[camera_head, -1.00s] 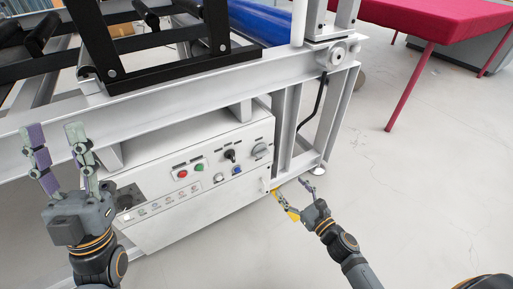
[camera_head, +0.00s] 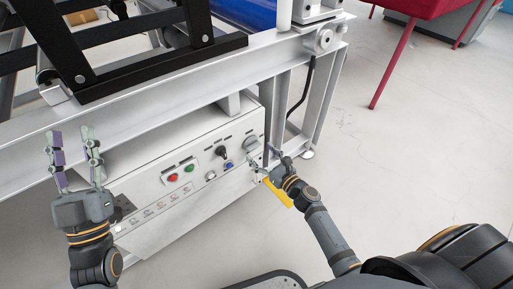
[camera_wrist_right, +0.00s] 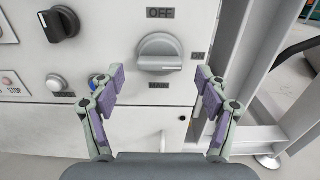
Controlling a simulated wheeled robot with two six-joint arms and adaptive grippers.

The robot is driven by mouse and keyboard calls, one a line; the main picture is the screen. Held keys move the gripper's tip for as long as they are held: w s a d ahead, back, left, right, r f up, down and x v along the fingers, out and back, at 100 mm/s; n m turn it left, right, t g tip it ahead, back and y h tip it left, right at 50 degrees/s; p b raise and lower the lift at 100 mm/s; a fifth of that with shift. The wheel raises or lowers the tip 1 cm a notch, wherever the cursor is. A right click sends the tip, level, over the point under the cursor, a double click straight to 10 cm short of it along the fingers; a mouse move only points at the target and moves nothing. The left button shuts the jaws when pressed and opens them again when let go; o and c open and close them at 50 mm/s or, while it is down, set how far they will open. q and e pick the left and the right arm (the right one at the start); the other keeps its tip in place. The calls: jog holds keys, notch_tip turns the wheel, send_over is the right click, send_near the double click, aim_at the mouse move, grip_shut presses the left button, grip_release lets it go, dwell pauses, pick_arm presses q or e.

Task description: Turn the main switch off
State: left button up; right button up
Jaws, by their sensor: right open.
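The main switch is a grey rotary knob (camera_wrist_right: 160,52) on the white control panel, in the middle of the right wrist view. Its handle lies about level, toward the ON label at right; OFF is printed above it and MAIN below. In the head view the switch (camera_head: 251,143) is at the panel's right end. My right gripper (camera_wrist_right: 160,80) is open, its fingertips apart on either side of and just below the knob, not visibly touching it. In the head view my right gripper (camera_head: 267,159) is by the panel's right end. My left gripper (camera_head: 71,140) is open and empty, upright at the left.
The panel also has a black knob (camera_wrist_right: 60,23), a blue button (camera_head: 229,165), a red button (camera_head: 173,177) and a green button (camera_head: 189,168). A white frame post (camera_head: 272,110) stands right of the panel. A yellow object (camera_head: 278,193) is below my right gripper.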

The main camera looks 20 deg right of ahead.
aim_at(253, 145)
jog(key=shift+x, duration=1.45)
jog(key=c, duration=1.2)
